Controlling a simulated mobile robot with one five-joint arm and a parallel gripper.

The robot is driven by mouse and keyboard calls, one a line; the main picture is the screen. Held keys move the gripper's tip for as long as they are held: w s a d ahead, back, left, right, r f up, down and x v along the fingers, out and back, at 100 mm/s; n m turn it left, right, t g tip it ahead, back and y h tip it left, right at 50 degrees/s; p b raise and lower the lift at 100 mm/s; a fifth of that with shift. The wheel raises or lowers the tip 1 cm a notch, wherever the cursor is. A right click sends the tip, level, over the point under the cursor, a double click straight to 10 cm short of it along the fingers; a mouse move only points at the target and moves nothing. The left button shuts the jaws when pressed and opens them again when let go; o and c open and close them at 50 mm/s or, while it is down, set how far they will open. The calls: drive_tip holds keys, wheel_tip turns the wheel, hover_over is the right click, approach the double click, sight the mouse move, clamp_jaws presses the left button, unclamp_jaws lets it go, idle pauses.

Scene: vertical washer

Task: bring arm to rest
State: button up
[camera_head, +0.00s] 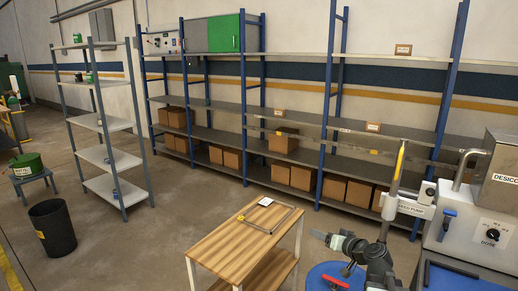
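My arm reaches in from the lower right, dark grey and jointed. Its end, which looks like my gripper (322,236), points left and stands just right of the wooden table (232,238). It is small in the picture, and I cannot tell whether its fingers are open or shut. No held object shows. Beneath the arm is a blue round surface (318,281) with a small red part on it.
The wooden table holds a thin rectangular frame (270,217). At right stands a grey machine (480,240) with a dial. A black bin (52,228) stands left. Shelves (290,110) with cardboard boxes line the wall. The floor between bin and table is clear.

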drive_tip(key=s+a+f+n+g+p, duration=0.15)
drive_tip(key=s+a+f+g, duration=0.3)
drive_tip(key=a, duration=0.45)
drive_tip(key=s+a+f+n+g+p, duration=0.1)
drive_tip(key=s+a+f+n+g, duration=0.3)
drive_tip(key=a, duration=0.5)
drive_tip(key=s+d+f+m+g+h, duration=0.4)
drive_tip(key=s+d+m+h, duration=0.1)
drive_tip(key=s+d, duration=0.3)
drive_tip(key=shift+s, duration=0.9)
